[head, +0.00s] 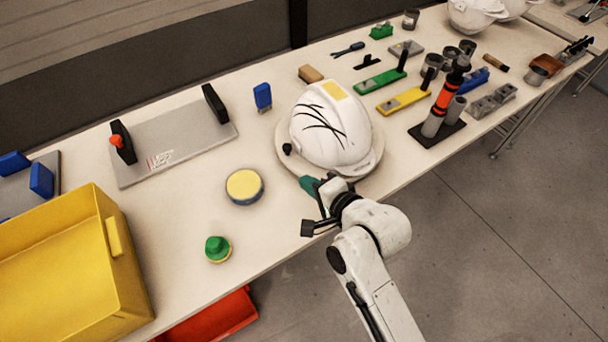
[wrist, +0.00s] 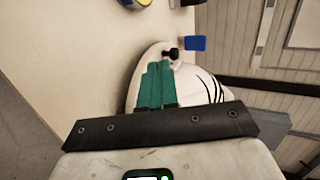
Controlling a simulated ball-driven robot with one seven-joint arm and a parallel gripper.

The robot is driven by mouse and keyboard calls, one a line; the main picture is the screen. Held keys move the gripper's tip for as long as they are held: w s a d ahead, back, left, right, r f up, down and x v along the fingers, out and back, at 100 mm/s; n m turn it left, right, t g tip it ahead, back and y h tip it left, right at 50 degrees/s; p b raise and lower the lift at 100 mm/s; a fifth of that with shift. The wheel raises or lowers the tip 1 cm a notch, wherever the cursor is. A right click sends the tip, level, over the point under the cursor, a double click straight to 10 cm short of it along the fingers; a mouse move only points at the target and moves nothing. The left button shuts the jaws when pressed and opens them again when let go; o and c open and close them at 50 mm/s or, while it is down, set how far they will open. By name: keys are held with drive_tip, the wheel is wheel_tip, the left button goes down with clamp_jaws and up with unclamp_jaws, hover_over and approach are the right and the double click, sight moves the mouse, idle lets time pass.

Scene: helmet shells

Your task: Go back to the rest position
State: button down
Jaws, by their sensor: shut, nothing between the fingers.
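My gripper (head: 313,186) has green fingers and is just in front of the white helmet shell (head: 325,127), at its lower left side. In the wrist view the green fingers (wrist: 157,84) lie together with nothing between them. The helmet shell has black curved lines and a yellow patch on top. It sits on a round pale base (head: 368,165) on the table, and it also shows in the wrist view (wrist: 196,82), partly behind the fingers. I cannot tell whether the fingers touch the helmet or its base.
A yellow-topped round tin (head: 245,187) and a green-knobbed piece (head: 217,249) stand left of my gripper. A large yellow bin (head: 70,270) is at the far left. Tools and a black stand with grey tubes (head: 437,133) fill the right.

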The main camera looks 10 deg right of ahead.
drive_tip(key=shift+s+d+r, duration=0.15)
drive_tip(key=shift+s+r, duration=0.2)
drive_tip(key=shift+s, duration=0.35)
drive_tip(key=shift+s+d+r, duration=0.1)
drive_tip(key=shift+s+r, duration=0.2)
drive_tip(key=shift+s, duration=0.35)
